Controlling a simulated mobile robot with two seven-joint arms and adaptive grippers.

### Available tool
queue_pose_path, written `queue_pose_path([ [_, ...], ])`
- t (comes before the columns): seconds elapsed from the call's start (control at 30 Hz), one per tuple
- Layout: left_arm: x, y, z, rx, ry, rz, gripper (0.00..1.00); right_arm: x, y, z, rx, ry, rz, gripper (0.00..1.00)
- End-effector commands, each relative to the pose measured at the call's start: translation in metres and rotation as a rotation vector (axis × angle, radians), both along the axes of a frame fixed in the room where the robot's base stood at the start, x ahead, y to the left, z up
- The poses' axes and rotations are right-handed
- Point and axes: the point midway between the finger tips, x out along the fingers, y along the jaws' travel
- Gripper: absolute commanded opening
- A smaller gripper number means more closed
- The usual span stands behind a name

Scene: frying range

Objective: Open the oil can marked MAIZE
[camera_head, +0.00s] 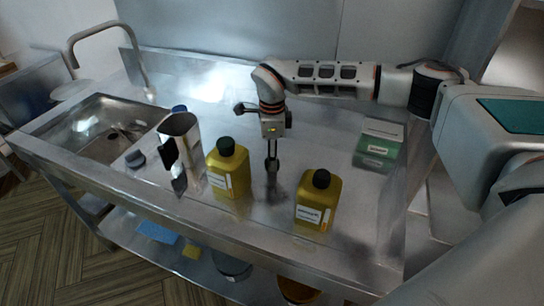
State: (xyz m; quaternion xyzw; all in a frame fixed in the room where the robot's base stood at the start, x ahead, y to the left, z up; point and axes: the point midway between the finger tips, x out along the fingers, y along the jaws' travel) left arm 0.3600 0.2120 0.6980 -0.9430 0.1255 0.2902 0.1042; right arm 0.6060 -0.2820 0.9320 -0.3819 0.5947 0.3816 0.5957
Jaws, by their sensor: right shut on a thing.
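Two yellow oil cans with black caps stand upright on the steel counter. The left can (228,171) and the right can (318,204) each carry a small white label on the front. The print is too small to tell which one reads MAIZE. My right gripper (272,165) points down between and slightly behind the two cans, apart from both. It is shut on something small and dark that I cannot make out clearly. Both cans still show a cap on top. My left gripper is not in view.
A shiny metal container with a black handle (178,125) stands left of the cans, with a blue-topped thing (180,108) behind it. A green-and-white box (379,143) stands at right. The counter's back middle is clear.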

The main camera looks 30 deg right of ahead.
Motion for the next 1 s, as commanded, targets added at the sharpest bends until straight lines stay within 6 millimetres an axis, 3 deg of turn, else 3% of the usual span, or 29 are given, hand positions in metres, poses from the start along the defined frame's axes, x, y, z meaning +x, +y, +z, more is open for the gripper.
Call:
queue_pose_path([
  [0.03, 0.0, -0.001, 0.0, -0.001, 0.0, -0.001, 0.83, 0.0, 0.0, -0.001, 0.0, 0.001, 0.0, 0.37],
  [0.07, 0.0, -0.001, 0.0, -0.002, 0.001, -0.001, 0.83, 0.0, 0.0, -0.001, 0.0, 0.001, 0.0, 0.45],
  [0.1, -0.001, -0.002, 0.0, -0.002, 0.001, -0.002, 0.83, 0.0, 0.0, -0.001, 0.0, 0.001, 0.0, 0.46],
  [0.53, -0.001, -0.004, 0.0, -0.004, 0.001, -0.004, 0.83, 0.001, 0.0, 0.008, 0.0, -0.002, 0.0, 0.46],
  [1.0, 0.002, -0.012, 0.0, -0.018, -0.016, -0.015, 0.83, 0.001, 0.0, 0.095, -0.001, -0.004, 0.001, 0.46],
])
